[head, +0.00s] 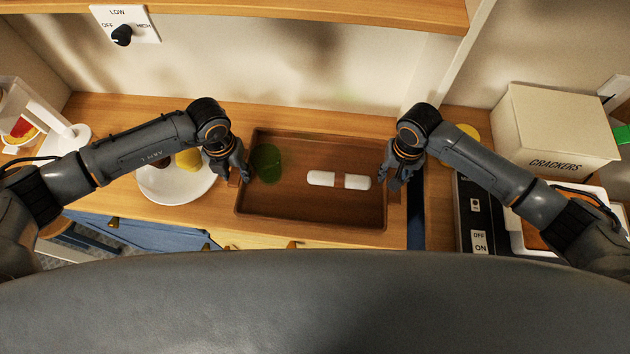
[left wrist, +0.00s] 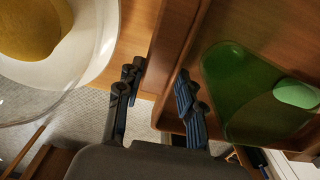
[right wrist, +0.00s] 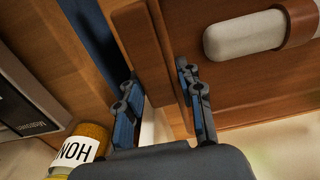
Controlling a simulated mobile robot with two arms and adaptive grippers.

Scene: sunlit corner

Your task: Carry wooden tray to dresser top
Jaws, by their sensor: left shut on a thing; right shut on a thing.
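The brown wooden tray (head: 310,215) lies level in the middle of the head view, over a wooden top (head: 110,125) with blue drawer fronts below it. I cannot tell whether it rests or is held just above. A green translucent object (head: 266,162) and a white roll with a brown band (head: 322,179) lie in it. My left gripper (head: 240,176) is shut on the tray's left end; its fingers straddle the wall in the left wrist view (left wrist: 158,85). My right gripper (head: 392,180) is shut on the right end, also seen in the right wrist view (right wrist: 158,85).
A white plate with food (head: 150,185) stands close left of the tray. A white appliance (head: 55,120) is at far left. A cracker box (head: 555,130) and a dark control panel (head: 475,215) are to the right. A wall and a shelf (head: 300,8) bound the back.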

